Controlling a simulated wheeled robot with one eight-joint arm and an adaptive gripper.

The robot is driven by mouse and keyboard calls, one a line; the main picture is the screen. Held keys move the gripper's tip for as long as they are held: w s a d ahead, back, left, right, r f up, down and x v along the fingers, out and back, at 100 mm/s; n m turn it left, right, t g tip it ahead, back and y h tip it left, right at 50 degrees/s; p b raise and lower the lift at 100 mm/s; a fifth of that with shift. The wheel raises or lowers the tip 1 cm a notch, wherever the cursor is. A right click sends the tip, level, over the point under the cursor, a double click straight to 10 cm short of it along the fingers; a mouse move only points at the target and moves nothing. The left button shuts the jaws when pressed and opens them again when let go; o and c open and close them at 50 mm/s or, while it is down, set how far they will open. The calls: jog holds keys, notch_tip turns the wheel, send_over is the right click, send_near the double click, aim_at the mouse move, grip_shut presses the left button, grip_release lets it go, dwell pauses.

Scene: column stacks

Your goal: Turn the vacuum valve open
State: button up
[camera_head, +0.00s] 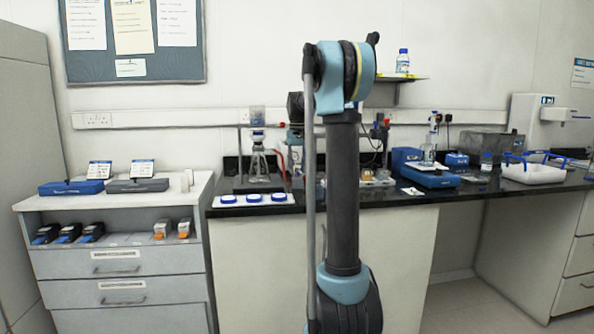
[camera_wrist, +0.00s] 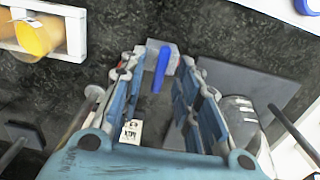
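In the wrist view, a blue lever (camera_wrist: 161,66) sits on a small grey block (camera_wrist: 177,66), which I take to be the vacuum valve. The lever runs roughly up and down in the picture, tilted slightly. My gripper (camera_wrist: 162,58) is open, its two fingers on either side of the lever with gaps on both sides; I cannot tell whether they are at the lever's height. A small white label (camera_wrist: 131,131) shows between the fingers lower down. In the head view my arm hides the middle of the bench, and neither gripper nor valve can be made out.
The dark speckled bench (camera_head: 420,203) is crowded. In the wrist view, a white rack with orange-yellow items (camera_wrist: 38,36) is at upper left and a dark flat plate (camera_wrist: 240,85) at right.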

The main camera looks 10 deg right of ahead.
jog(key=shift+f, duration=0.2)
grip_shut()
